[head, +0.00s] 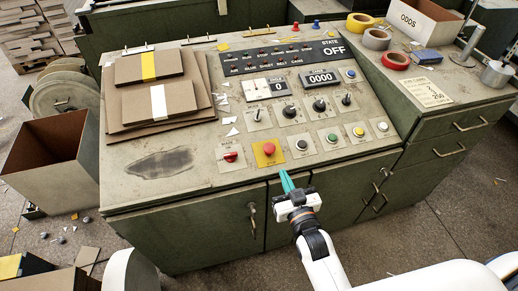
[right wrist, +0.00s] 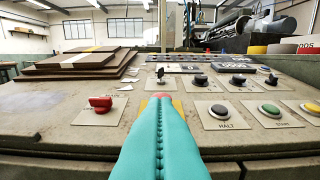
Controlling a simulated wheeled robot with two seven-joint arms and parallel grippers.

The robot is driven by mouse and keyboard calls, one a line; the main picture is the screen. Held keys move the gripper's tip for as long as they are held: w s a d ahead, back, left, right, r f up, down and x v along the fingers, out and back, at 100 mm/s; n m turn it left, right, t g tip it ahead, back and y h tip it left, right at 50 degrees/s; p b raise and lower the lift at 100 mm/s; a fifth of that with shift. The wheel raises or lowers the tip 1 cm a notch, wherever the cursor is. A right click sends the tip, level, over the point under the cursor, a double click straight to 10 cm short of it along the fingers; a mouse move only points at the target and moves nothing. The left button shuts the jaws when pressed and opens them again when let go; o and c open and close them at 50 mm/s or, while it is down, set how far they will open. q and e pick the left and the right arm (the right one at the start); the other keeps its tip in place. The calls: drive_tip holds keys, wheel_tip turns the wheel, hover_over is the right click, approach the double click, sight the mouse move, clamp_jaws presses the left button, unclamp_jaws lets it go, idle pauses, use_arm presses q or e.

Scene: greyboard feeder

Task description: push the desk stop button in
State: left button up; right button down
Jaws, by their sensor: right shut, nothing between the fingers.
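The desk stop button (head: 269,148) is a red mushroom button on a yellow square plate, near the front edge of the sloping desk panel. My right gripper (head: 287,182) has teal fingers, shut and empty, just in front of the desk's front edge and a little right of the button. In the right wrist view the shut fingers (right wrist: 160,110) point at the red button (right wrist: 161,95), and their tips hide most of it and its plate. I cannot tell from the wrist view whether they touch it. My left gripper is not in view.
A red rotary switch (head: 230,157) sits left of the button; a black-capped HALT button (head: 302,145) sits right of it. Brown board stacks (head: 150,80) lie on the desk's left. The display (head: 335,50) reads OFF. An open box (head: 45,160) stands left on the floor.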

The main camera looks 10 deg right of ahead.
wheel_tip(320, 180, up, 2)
drive_tip(key=shift+w+r, duration=0.1)
drive_tip(key=shift+w, duration=0.1)
drive_tip(key=p, duration=0.2)
hover_over(269, 150)
drive_tip(key=s, duration=0.4)
drive_tip(key=w+f, duration=0.1)
drive_tip(key=f, duration=0.1)
drive_tip(key=shift+w+d+f+b, duration=0.2)
drive_tip(key=shift+w+f+b, duration=0.1)
drive_tip(key=shift+w+f, duration=0.1)
drive_tip(key=shift+f, duration=0.55)
